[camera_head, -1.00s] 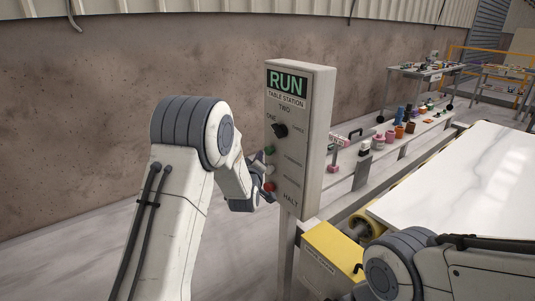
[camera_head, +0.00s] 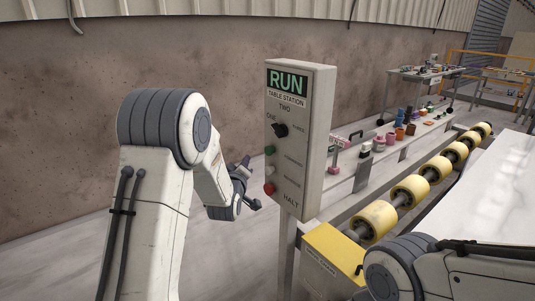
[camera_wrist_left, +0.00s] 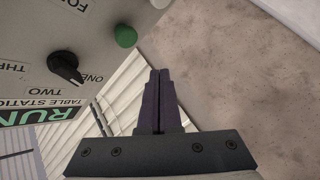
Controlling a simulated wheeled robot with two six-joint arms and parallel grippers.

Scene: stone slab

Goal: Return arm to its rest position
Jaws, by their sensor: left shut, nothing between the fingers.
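My left gripper (camera_head: 254,204) hangs in the air to the left of the control panel (camera_head: 307,160), with a visible gap between them. In the left wrist view its dark fingers (camera_wrist_left: 160,80) are shut together with nothing between them. The panel has a lit green RUN display (camera_head: 287,83), a black selector knob (camera_head: 280,130), a green button (camera_head: 269,150) and a red button (camera_head: 269,188). The knob (camera_wrist_left: 66,68) and a green button (camera_wrist_left: 125,36) also show upside down in the left wrist view. My right gripper is out of view; part of my right arm shows at lower right.
Yellow rollers (camera_head: 410,190) run along the conveyor beside a white stone slab (camera_head: 490,200) at right. A yellow box (camera_head: 333,250) stands below the panel. A shelf with several small items (camera_head: 400,131) is behind. Floor left of the panel is open.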

